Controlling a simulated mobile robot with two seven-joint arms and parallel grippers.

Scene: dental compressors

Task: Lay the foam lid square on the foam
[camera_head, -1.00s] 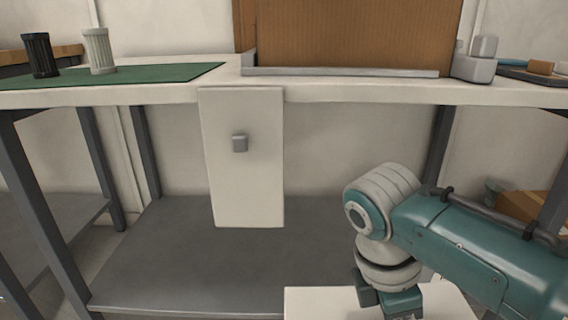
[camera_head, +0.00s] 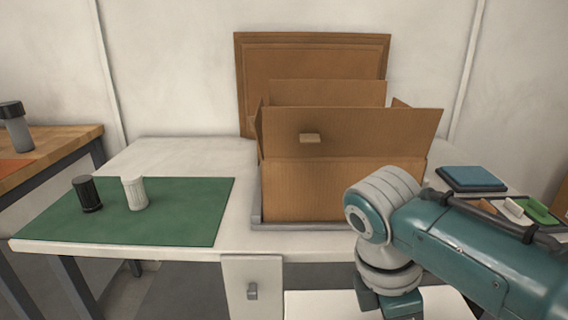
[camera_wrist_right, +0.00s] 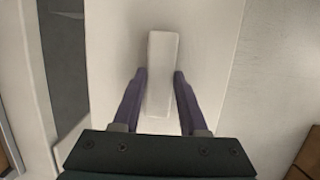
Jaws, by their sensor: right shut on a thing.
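My right gripper (camera_wrist_right: 160,74) is shut on the pale raised grip block (camera_wrist_right: 162,60) of a flat white panel, which looks like the foam lid (camera_wrist_right: 212,45). The lid (camera_head: 318,306) also shows at the bottom of the head view, below my right gripper and in front of the table. Its lower part is cut off. An open cardboard box (camera_head: 340,188) stands on the table with its flaps raised. The foam is not visible; the front wall and flap hide the box's inside. My left gripper is not in view.
The white table (camera_head: 180,158) carries a green mat (camera_head: 160,212) with a black cup (camera_head: 87,194) and a white cup (camera_head: 134,192). A grey rail (camera_head: 300,226) runs along the box's front. A blue pad (camera_head: 470,178) and a dark tray (camera_head: 490,204) lie right. A white panel with a grey knob (camera_head: 252,290) hangs at the front edge.

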